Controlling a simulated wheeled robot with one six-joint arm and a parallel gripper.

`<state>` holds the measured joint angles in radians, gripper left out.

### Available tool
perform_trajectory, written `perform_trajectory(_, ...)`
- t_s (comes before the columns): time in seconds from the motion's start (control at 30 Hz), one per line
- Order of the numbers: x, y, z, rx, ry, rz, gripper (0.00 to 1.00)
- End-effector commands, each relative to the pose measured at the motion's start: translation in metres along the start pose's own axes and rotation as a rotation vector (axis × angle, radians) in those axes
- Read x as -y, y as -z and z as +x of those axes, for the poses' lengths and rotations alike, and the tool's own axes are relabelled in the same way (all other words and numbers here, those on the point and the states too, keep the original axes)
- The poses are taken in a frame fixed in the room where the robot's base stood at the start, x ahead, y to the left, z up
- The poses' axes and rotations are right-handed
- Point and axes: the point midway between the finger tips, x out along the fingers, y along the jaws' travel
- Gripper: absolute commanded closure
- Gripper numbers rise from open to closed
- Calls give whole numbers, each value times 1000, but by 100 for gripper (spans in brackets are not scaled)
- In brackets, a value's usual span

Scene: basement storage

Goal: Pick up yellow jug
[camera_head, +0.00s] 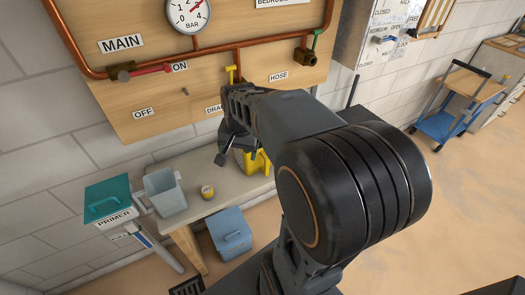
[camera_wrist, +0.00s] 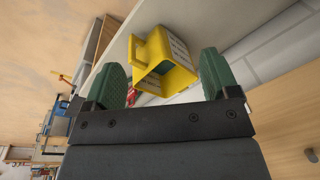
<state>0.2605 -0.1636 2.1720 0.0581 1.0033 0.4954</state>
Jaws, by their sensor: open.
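The yellow jug (camera_wrist: 173,58) stands on the bench, with its handle on the left in the wrist view and a pale label on its side. It lies ahead of my gripper (camera_wrist: 164,82), between the lines of the two green fingertips but beyond them. The gripper is open and empty. In the head view the jug (camera_head: 256,161) shows only in part behind my arm. My gripper (camera_head: 230,148) hangs over the bench at the jug's left side there. The exact gap between fingers and jug is hard to tell.
A teal primer box (camera_head: 108,201) is further left. A blue bin (camera_head: 230,232) is below. A board with copper pipes (camera_head: 149,69) is behind.

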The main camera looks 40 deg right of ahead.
Motion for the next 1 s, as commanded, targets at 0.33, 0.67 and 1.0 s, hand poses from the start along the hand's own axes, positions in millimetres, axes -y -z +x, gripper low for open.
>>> perform_trajectory(0.33,-60,114,24,123,-70,782,19)
perform_trajectory(0.67,-77,125,72,149,-88,934,19)
perform_trajectory(1.0,-76,118,114,146,-85,931,19)
